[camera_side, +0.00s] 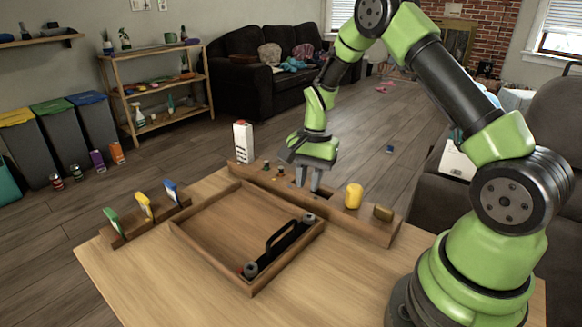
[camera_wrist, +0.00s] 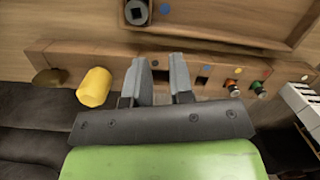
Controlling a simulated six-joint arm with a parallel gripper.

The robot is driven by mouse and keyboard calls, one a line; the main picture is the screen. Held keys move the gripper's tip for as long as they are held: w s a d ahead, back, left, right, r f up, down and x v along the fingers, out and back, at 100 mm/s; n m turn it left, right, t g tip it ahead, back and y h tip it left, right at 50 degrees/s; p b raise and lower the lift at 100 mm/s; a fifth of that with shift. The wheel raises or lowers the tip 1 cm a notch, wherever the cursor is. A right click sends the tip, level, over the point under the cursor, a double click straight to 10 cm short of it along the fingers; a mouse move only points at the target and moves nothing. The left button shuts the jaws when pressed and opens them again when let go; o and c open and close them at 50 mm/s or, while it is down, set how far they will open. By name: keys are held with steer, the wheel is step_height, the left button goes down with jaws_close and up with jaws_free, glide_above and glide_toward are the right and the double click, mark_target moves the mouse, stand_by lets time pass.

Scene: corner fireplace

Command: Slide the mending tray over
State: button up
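The mending tray (camera_side: 190,241) is a shallow, square wooden tray on the light wood table. A black bar with a raised handle (camera_side: 280,238) and round grey ends lies along its right side. In the wrist view, part of the tray (camera_wrist: 215,38) shows at the top, with one round grey end (camera_wrist: 137,12) inside it. My gripper (camera_side: 308,186) points down over the long wooden rack behind the tray, apart from the tray. In the wrist view, my gripper (camera_wrist: 160,62) has its fingers apart with nothing between them. I cannot tell whether the fingertips touch the rack.
The wooden rack (camera_side: 375,230) carries a yellow cylinder (camera_side: 353,196), a brown knob (camera_side: 383,213) and small pegs. A white carton (camera_side: 243,142) stands at its left end. A small holder (camera_side: 130,236) with coloured tags stands left of the tray. The table front is clear.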

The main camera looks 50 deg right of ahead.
mark_target(276, 197)
steer(key=w+n, duration=0.2)
steer(key=n, duration=0.2)
steer(key=w+r+n+h, duration=0.1)
steer(key=w+n, duration=0.1)
steer(key=n, duration=0.2)
steer(key=w+a+r+n, duration=0.1)
steer(key=w+n, duration=0.2)
steer(key=n, duration=0.1)
steer(key=shift+w, duration=0.1)
steer(key=n, duration=0.1)
steer(key=w+n, duration=0.1)
steer(key=shift+w+a+r+n+h, duration=0.1)
steer(key=shift+r+n+h, duration=0.2)
steer(key=shift+h, duration=0.1)
steer(key=shift+f, duration=0.1)
step_height(276, 197, down, 10)
steer(key=shift+r, duration=0.1)
jaws_close()
stand_by(0.8)
